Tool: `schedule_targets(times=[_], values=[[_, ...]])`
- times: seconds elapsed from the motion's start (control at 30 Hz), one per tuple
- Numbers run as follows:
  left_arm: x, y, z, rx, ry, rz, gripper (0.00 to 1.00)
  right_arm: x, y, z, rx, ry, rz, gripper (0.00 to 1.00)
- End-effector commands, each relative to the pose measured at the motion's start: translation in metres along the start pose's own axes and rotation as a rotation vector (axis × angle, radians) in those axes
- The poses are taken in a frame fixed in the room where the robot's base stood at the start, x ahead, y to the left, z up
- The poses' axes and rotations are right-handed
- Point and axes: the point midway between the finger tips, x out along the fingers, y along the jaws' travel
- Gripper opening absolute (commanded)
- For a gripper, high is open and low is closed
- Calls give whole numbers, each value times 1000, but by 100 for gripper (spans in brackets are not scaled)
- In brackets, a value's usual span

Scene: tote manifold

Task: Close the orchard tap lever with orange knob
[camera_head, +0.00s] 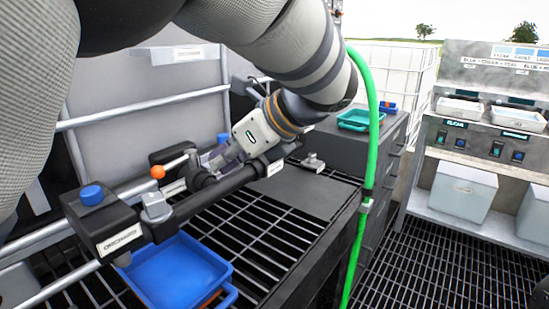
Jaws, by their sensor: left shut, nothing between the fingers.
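The orange knob (157,172) is on the end of a short pale lever (174,163) above the black manifold, left of my left gripper. The manifold block (98,222) at the front carries an "ORCHARD" label (119,239). My left gripper (203,176) is shut and empty, with its dark fingers close to the lever's right end. I cannot tell whether the fingers touch the lever. The lever's base is partly hidden by the gripper. My right gripper is not in view.
A blue knob (91,195) stands on the front block, left of the orange knob. A blue tote (178,272) sits below the manifold on a black grate. A green hose (369,150) hangs to the right. Grey rails (145,105) run behind.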

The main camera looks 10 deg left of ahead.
Motion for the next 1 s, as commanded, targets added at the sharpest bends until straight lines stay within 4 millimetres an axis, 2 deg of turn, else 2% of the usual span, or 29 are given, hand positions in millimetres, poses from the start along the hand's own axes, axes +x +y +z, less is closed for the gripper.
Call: schedule_targets(times=[0.17,0.53,0.7,1.0], values=[[24,1,-1,2,2,5,0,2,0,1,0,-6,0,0],[105,1,-2,3,3,7,0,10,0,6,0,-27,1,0],[118,1,22,-3,3,1,0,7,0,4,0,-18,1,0],[125,1,31,-1,0,1,0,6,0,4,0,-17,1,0]])
